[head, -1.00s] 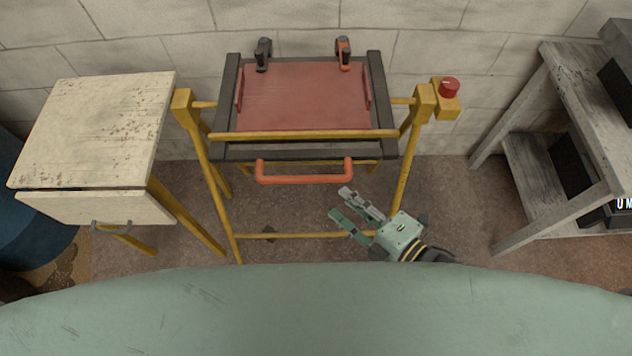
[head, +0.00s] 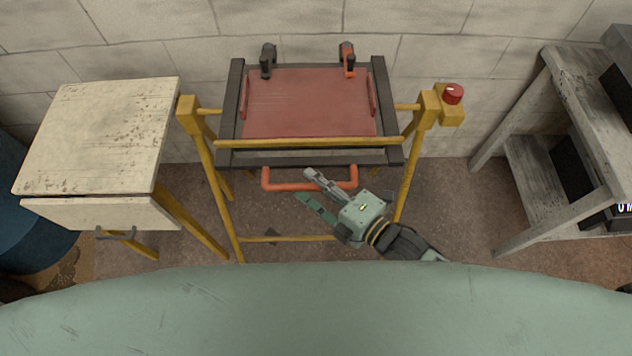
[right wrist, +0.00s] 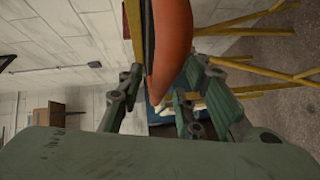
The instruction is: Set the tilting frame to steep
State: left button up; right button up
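The tilting frame has a dark border (head: 378,100) around a red panel (head: 305,100) and hangs between the posts of a yellow stand (head: 207,175). An orange-red handle (head: 277,184) is fixed along its near edge. A red knob (head: 453,94) sits on a yellow block by the right post. My right gripper (head: 308,186) is open at the handle, one finger overlapping its bar in the head view. In the right wrist view, the handle (right wrist: 172,45) shows large between the two apart fingers; contact cannot be told. My left gripper is not in view.
A pale worn cabinet (head: 105,125) with a drawer stands at the left. A grey wooden shelf (head: 560,90) stands at the right. Two clamps, one black (head: 268,60) and one orange (head: 347,58), sit on the frame's far edge. A block wall closes the back.

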grip_shut()
dwell(0.6)
